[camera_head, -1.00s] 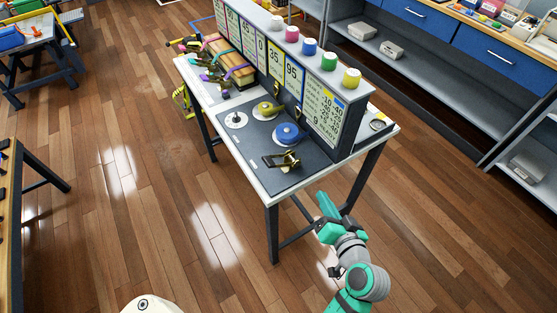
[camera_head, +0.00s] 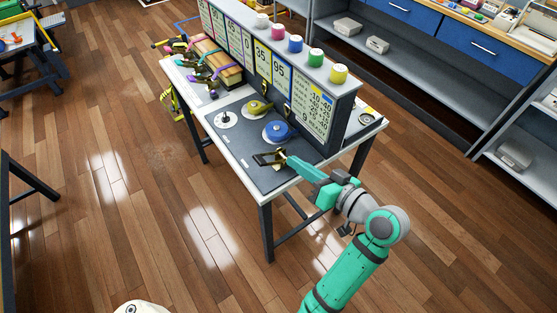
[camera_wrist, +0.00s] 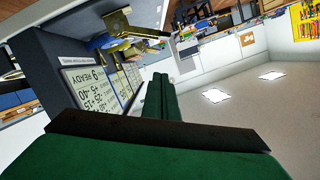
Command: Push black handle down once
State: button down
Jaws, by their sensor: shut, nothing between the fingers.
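A brass-coloured ratchet buckle with a black handle (camera_head: 267,158) sits near the front right of the dark table top. Its handle points left in the head view. My gripper (camera_head: 292,160) is shut and empty, its teal fingers reaching in from the right with their tips close to the buckle. The tips hide the buckle's right end, and I cannot tell whether they touch it. In the wrist view the buckle (camera_wrist: 122,25) shows at the upper left, beyond and to the left of my closed fingertips (camera_wrist: 158,80).
A blue strap spool (camera_head: 277,131) and a yellow-green one (camera_head: 257,108) lie behind the buckle. An upright panel (camera_head: 318,108) with number cards and coloured jars stands along the table's right side. The dark surface (camera_head: 238,155) left of the buckle is mostly clear.

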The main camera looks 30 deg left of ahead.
aim_at(260, 160)
jog(key=a+f, duration=0.5)
jog(key=a, duration=0.5)
jog(key=shift+w+f, duration=0.3)
jog(key=shift+d, duration=0.15)
jog(key=shift+w, duration=0.1)
